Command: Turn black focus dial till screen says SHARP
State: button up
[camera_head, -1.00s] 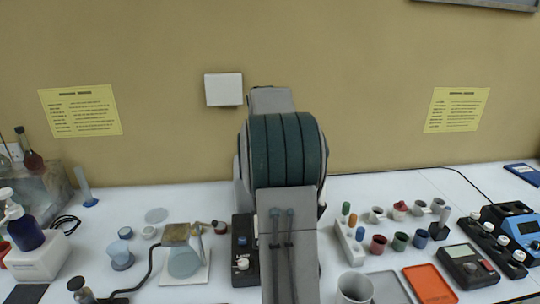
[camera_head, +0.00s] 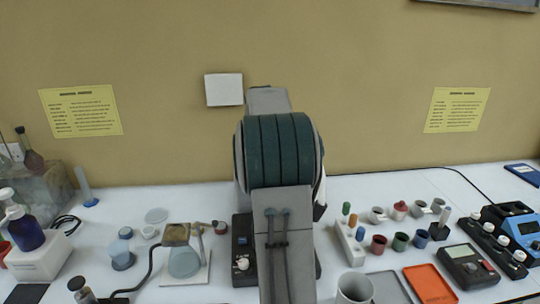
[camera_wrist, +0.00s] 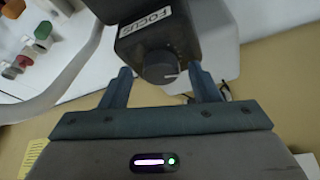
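The black focus dial (camera_wrist: 161,67) shows in the wrist view as a round knob with a pale index line. It sits on a dark housing (camera_wrist: 158,26) with a white FOCUS label (camera_wrist: 145,20). My gripper (camera_wrist: 160,76) is open, with one finger on each side of the dial. A gap shows on both sides, wider at the left finger; I cannot tell whether either touches. In the head view my own arm hides the gripper and the dial. No readable focus screen shows in either view.
At right in the head view stand small coloured cups, an orange tray (camera_head: 429,284), a dark meter (camera_head: 468,266) and a blue instrument (camera_head: 517,232). At left are a pump bottle (camera_head: 22,226) and a square-based stand (camera_head: 184,265). The wall is behind.

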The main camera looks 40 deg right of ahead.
jog(key=b+v, duration=0.1)
jog(key=v, duration=1.3)
jog(key=shift+f, duration=0.1)
jog(key=s+a+f+n+y, duration=0.1)
jog(key=s+a+f+n, duration=0.2)
jog(key=a, duration=0.8)
jog(key=s+a+f+n+y, duration=0.2)
jog(key=s+a+f+n, duration=0.5)
jog(key=s+a+f, duration=0.9)
jog(key=s+a, duration=0.3)
jog(key=s, duration=0.1)
jog(key=shift+s+f+n+y, duration=0.25)
jog(key=shift+n+y, duration=0.05)
jog(key=shift+n, duration=0.1)
